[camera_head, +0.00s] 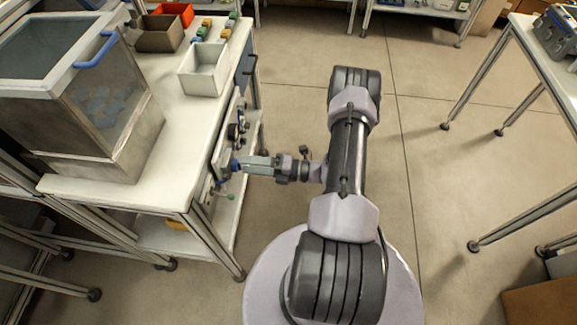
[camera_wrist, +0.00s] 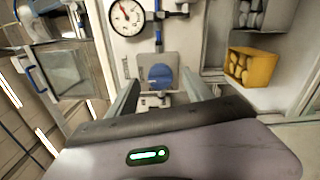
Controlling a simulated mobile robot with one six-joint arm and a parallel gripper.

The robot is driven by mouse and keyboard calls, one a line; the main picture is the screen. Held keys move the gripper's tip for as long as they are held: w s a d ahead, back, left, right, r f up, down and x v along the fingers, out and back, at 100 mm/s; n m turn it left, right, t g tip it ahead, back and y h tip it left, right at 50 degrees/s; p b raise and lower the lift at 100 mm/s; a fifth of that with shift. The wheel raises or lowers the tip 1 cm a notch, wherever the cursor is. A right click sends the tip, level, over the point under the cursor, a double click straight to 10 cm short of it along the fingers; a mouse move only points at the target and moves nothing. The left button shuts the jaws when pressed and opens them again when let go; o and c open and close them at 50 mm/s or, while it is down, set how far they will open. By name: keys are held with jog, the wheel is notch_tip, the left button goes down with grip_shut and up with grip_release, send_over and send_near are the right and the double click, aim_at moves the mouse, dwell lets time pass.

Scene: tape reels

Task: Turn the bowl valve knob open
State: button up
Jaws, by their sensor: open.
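A round blue knob (camera_wrist: 160,75) sits on a square grey plate on the upright panel, below a gauge in the wrist view. I take it for the bowl valve knob, though no label is readable. In the head view a bit of blue (camera_head: 235,165) shows at the tip of my gripper (camera_head: 243,164), which reaches left to the bench's side panel. In the wrist view my gripper (camera_wrist: 162,88) has its fingers wide apart, one on each side of the knob. I see no finger touching it; the remaining depth gap is hard to judge.
A dial gauge (camera_wrist: 127,17) and piping with a blue lever (camera_wrist: 157,12) are above the knob. A yellow bin (camera_wrist: 252,67) is to the right. On the bench stand a clear hopper with a blue handle (camera_head: 95,50) and a white bin (camera_head: 204,69). Floor beyond my arm is clear.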

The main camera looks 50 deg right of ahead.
jog(key=p+v, duration=0.2)
jog(key=v, duration=1.3)
jog(key=shift+s, duration=0.15)
jog(key=shift+d, duration=0.1)
